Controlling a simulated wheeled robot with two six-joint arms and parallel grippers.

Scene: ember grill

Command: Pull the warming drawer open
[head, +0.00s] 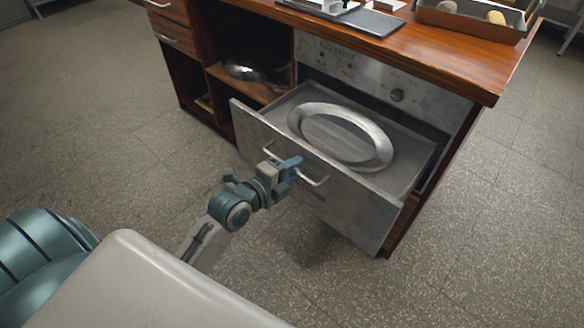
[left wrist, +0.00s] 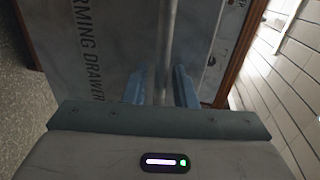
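The warming drawer (head: 340,197) is a grey metal drawer in the wooden counter, and it stands pulled out, with its inside showing. A silver oval platter (head: 345,135) lies in it. Its bar handle (head: 316,182) runs across the front; the handle also shows as an upright bar in the left wrist view (left wrist: 166,50). My left gripper (head: 289,168) is at the handle, with its blue fingers on either side of the bar. In the left wrist view the fingers (left wrist: 160,88) flank the bar, seemingly closed around it. My right gripper is not in view.
The wooden countertop (head: 440,55) holds a tray (head: 475,20) with round items and a dark board (head: 370,22). An open shelf (head: 240,82) with a metal pan is left of the drawer. The tiled floor (head: 500,250) in front and to the right is clear.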

